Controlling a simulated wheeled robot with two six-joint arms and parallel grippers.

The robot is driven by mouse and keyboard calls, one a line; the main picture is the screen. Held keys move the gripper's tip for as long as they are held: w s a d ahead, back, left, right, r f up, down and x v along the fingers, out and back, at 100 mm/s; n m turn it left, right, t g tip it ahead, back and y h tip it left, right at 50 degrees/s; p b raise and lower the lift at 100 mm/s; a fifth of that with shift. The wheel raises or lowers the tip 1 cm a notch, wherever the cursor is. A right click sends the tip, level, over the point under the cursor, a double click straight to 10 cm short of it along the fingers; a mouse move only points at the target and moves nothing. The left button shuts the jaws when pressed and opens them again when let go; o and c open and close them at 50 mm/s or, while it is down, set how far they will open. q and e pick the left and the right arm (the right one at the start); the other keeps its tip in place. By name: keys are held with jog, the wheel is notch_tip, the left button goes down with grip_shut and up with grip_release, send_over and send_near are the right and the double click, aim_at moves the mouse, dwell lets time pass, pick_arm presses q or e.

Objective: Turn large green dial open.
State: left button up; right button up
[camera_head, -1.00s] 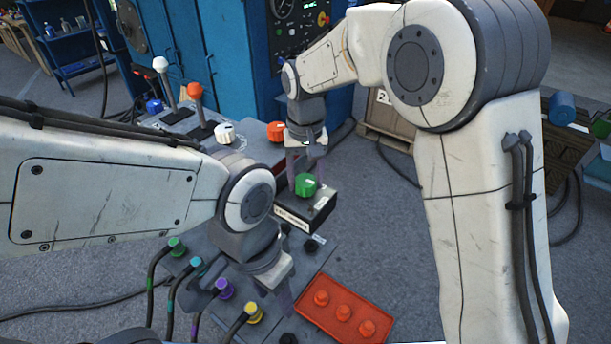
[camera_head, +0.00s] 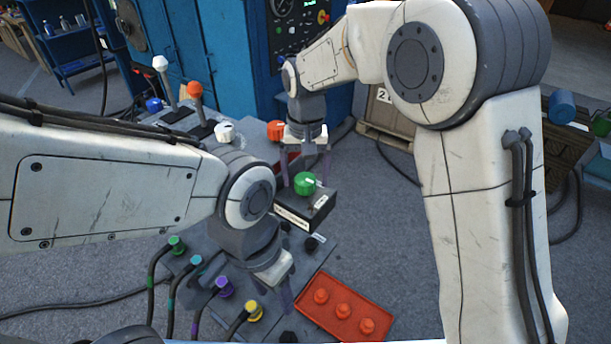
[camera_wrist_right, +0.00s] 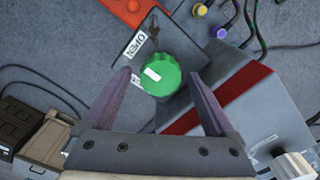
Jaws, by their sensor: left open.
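The large green dial (camera_head: 305,183) sits on a dark box with a white label on its front. In the right wrist view the green dial (camera_wrist_right: 165,78) has a white mark left of its centre, and a label reading OPEN (camera_wrist_right: 135,43) lies up and left of it. My right gripper (camera_head: 305,174) is over the dial, fingers spread wide. In its wrist view my right gripper (camera_wrist_right: 158,80) has a finger on either side of the dial, with gaps between. My left gripper (camera_head: 273,299) is open and empty, low over the grey panel near the yellow plug.
A red tray (camera_head: 312,318) with several red knobs is at the lower right. Several coloured plugs with cables (camera_head: 222,287) stand at the lower left. An orange knob (camera_head: 275,130), a white knob (camera_head: 224,132) and levers are behind.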

aim_at(306, 178)
jog(key=shift+r, duration=0.3)
notch_tip(306, 178, up, 10)
jog(key=b, duration=0.2)
jog(key=shift+f, duration=0.15)
